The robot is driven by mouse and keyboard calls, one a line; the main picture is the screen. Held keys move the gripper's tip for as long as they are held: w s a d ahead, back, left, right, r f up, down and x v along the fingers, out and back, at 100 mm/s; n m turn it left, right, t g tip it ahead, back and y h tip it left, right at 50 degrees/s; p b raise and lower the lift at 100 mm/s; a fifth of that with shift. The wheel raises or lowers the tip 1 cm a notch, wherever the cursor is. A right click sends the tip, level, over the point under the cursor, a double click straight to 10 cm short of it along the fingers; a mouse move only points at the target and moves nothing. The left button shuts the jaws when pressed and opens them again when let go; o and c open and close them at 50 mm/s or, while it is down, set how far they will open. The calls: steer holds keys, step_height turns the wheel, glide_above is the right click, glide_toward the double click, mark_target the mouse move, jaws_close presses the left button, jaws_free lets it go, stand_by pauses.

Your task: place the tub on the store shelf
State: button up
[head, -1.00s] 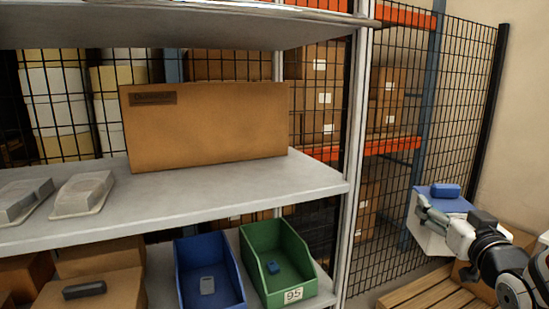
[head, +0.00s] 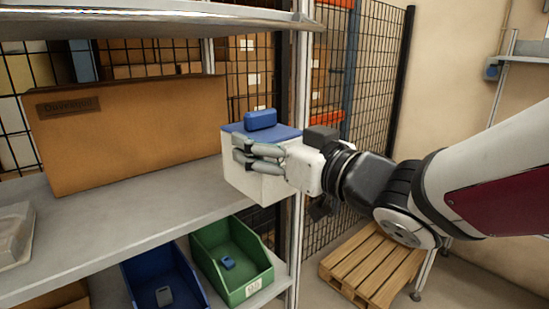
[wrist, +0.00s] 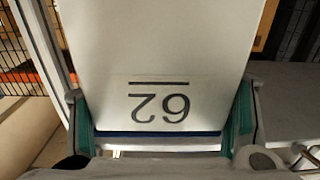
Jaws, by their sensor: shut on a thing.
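The tub (head: 250,181) is a white box with a blue lid and a blue block (head: 260,119) on top. My gripper (head: 260,157) is shut on the tub, with its fingers along the sides. In the wrist view the white tub (wrist: 160,50) fills the middle between the two green-padded fingers, with a label reading 62 upside down. The store shelf (head: 120,237) is a grey board at the left. In the head view the tub overlaps the shelf's right end; whether it touches the board I cannot tell.
A large cardboard box (head: 130,135) stands on the shelf, left of the tub. A grey tray (head: 15,235) lies at the shelf's left. A shelf post (head: 301,110) rises close to the tub. Green (head: 240,275) and blue (head: 150,285) bins sit below. Bare board shows in front of the box.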

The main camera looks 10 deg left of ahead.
steer(key=shift+w+a+f+b, duration=0.35)
steer(key=shift+w+a+f, duration=0.5)
steer(key=shift+w+a, duration=0.95)
steer(key=shift+w+a+f+b, duration=0.35)
steer(key=shift+w+a+f, duration=0.65)
steer(key=shift+a, duration=1.45)
steer(key=shift+w+a+f+b, duration=0.35)
steer(key=shift+w+a+f, duration=0.3)
steer(key=shift+w+a, duration=1.25)
steer(key=shift+s+a+f, duration=0.15)
steer(key=shift+s+a, duration=0.05)
steer(key=o, duration=2)
steer(key=shift+c, duration=0.2)
